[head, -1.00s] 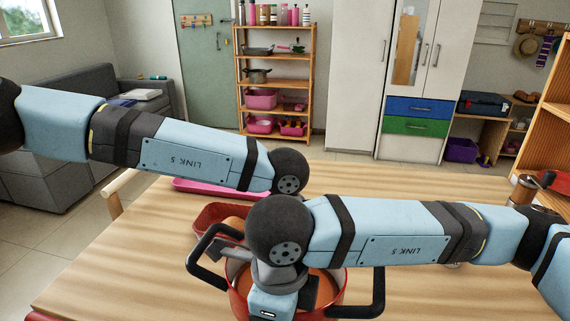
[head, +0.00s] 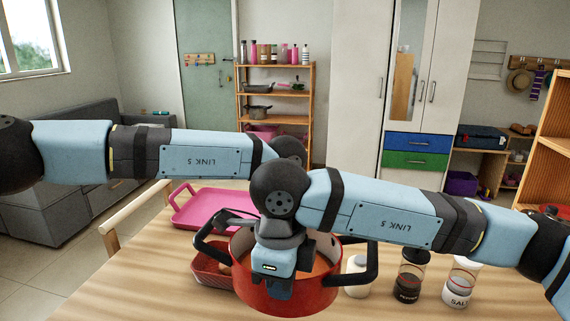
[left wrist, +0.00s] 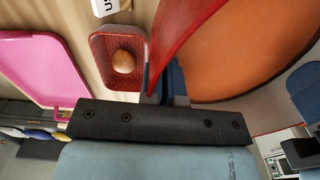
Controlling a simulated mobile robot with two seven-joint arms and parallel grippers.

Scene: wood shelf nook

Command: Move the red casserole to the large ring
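The red casserole (head: 312,300) has black handles left and right and an orange-brown inside. It appears held above the wooden table. My right gripper (head: 268,288) points down at its near wall and looks shut on the rim. My left gripper (left wrist: 165,88) is shut on the rim in the left wrist view, where the casserole's wall (left wrist: 188,28) runs between its fingers. In the head view my left gripper is mostly hidden behind my right wrist. I cannot make out the large ring in either view.
A red basket (head: 212,277) with a round brown item (left wrist: 123,61) is left of the casserole. A pink tray (head: 190,208) lies behind. A white jar (head: 357,277), a pepper shaker (head: 409,277) and a salt shaker (head: 460,283) stand right. Bare table shows front left.

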